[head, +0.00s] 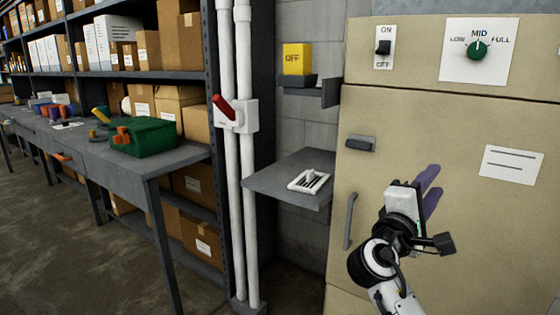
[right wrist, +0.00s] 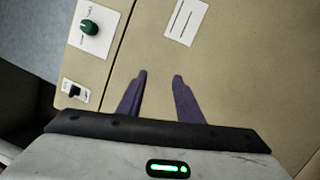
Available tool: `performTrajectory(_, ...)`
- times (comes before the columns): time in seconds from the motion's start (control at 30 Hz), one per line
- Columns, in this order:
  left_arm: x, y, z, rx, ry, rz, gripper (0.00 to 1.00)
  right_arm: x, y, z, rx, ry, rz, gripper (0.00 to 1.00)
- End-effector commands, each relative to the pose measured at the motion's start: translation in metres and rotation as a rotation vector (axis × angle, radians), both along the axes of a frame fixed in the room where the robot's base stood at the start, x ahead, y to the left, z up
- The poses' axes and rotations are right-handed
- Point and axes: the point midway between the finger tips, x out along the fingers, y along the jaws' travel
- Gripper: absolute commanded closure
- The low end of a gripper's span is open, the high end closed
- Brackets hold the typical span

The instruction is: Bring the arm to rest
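My right gripper (head: 432,190) is in front of the beige cabinet (head: 440,110), below and left of its white label (head: 511,165). In the right wrist view its two purple fingers (right wrist: 159,77) stand apart with nothing between them, so it is open and empty. The fingers show against the cabinet face; whether they touch it I cannot tell. My right arm (head: 385,270) comes up from the bottom of the head view. My left gripper is in neither view.
The cabinet carries an ON/OFF switch (head: 383,47), a green knob (head: 478,49) pointing at MID, a dark handle (head: 361,143) and a vertical handle (head: 349,220).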

Motion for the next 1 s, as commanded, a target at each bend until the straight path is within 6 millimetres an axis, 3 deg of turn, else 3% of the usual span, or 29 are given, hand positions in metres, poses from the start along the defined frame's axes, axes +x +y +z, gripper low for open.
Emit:
performTrajectory(0.03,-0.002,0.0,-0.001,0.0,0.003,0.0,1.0,-0.003,-0.025,0.004,-0.051,0.0,-0.039,0.67)
performTrajectory(0.2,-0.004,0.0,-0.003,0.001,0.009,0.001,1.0,-0.017,-0.097,0.023,-0.209,0.0,-0.151,0.67)
performTrajectory(0.5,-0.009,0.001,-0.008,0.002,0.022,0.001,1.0,-0.05,-0.188,0.069,-0.433,-0.001,-0.312,0.67)
performTrajectory(0.53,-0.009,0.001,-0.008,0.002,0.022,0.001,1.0,-0.05,-0.191,0.064,-0.436,0.009,-0.306,0.67)
performTrajectory(0.7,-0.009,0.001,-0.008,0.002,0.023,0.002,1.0,-0.034,-0.18,-0.012,-0.315,0.088,-0.141,0.67)
performTrajectory(0.87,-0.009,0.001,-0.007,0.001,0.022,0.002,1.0,-0.032,-0.169,-0.091,-0.176,0.166,0.007,0.67)
performTrajectory(1.0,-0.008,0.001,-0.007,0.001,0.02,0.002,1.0,-0.045,-0.15,-0.18,0.013,0.252,0.153,0.67)
